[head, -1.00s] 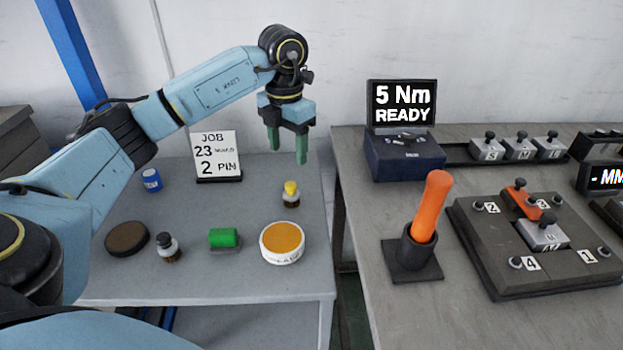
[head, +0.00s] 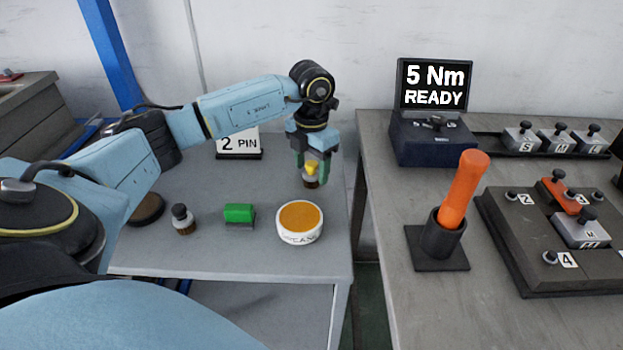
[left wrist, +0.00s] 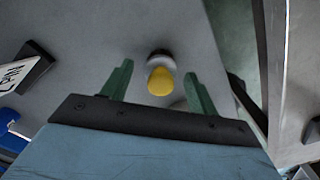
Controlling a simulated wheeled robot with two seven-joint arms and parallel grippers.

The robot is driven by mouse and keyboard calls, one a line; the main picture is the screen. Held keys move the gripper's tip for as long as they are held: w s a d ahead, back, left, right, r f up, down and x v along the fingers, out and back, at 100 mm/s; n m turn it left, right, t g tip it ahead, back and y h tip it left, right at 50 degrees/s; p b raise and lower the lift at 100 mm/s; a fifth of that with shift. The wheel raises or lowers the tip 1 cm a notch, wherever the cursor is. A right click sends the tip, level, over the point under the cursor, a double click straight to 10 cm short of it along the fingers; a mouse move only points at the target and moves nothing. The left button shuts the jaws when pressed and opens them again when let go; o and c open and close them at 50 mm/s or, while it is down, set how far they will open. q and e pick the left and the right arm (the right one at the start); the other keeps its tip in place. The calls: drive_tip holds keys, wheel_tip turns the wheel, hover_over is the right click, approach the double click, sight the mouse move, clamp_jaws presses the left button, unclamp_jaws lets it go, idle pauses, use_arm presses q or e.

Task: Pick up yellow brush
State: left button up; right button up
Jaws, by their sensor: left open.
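The yellow brush (head: 311,172) is a small upright piece with a yellow top and a dark, brownish base, standing on the left grey table. In the left wrist view, its yellow top (left wrist: 161,82) shows between the two green fingers. My left gripper (head: 312,170) points down over the brush, with its green fingers on either side of it. The fingers are open, and in the left wrist view (left wrist: 158,85) there is a gap between each finger and the brush. My right gripper is not in view.
A round white tub with orange contents (head: 299,222) stands in front of the brush. A green block (head: 239,213) and a dark-capped bottle (head: 183,219) are to its left. The job sign (head: 238,143) stands behind, left. A gap separates the right table (head: 385,270).

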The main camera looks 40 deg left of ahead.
sight(312, 163)
use_arm(q)
drive_tip(key=shift+f, duration=0.85)
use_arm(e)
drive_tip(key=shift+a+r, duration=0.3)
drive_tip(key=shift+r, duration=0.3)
use_arm(q)
drive_tip(key=c, duration=1.1)
drive_tip(key=shift+r, duration=0.2)
